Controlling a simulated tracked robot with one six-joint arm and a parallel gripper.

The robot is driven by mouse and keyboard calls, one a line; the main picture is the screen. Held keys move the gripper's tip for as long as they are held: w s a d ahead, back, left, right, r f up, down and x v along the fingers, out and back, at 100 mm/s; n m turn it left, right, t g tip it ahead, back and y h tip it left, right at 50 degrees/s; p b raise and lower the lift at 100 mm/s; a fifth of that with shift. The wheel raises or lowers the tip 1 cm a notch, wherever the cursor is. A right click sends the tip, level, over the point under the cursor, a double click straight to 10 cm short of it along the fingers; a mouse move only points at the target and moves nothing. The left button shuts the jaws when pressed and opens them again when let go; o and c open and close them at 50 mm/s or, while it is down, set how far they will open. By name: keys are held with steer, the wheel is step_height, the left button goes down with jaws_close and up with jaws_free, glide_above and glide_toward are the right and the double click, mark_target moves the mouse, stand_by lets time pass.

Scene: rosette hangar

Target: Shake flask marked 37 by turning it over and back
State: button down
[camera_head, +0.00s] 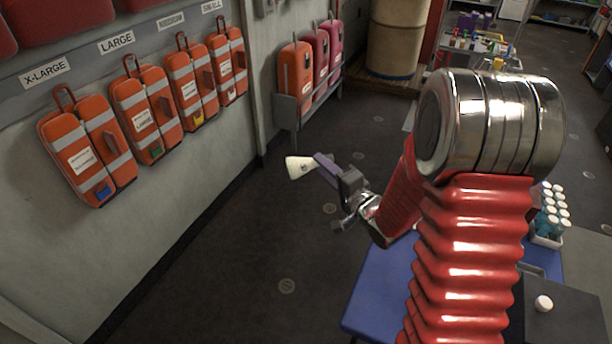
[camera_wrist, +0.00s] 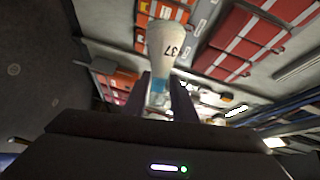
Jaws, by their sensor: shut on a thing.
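My gripper (camera_head: 324,164) is shut on a pale flask (camera_head: 299,168). In the head view the flask is held out in the air over the dark floor, lying roughly sideways with its broad end to the left, away from the jaws.
Orange bags (camera_head: 88,160) hang on the wall at left, with more cases (camera_head: 297,78) on a rack behind. A blue table (camera_head: 382,283) is below my arm. White-capped bottles (camera_head: 549,214) stand in a rack at right. The floor around the flask is clear.

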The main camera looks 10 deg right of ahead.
steer(key=m+t, duration=0.1)
steer(key=m, duration=0.2)
steer(key=m+t, duration=0.1)
steer(key=m, duration=0.2)
steer(key=shift+m+y, duration=0.3)
steer(key=shift+m, duration=0.1)
steer(key=n+g, duration=0.1)
steer(key=n, duration=0.2)
steer(key=n+g, duration=0.1)
steer(key=n, duration=0.3)
stand_by(0.5)
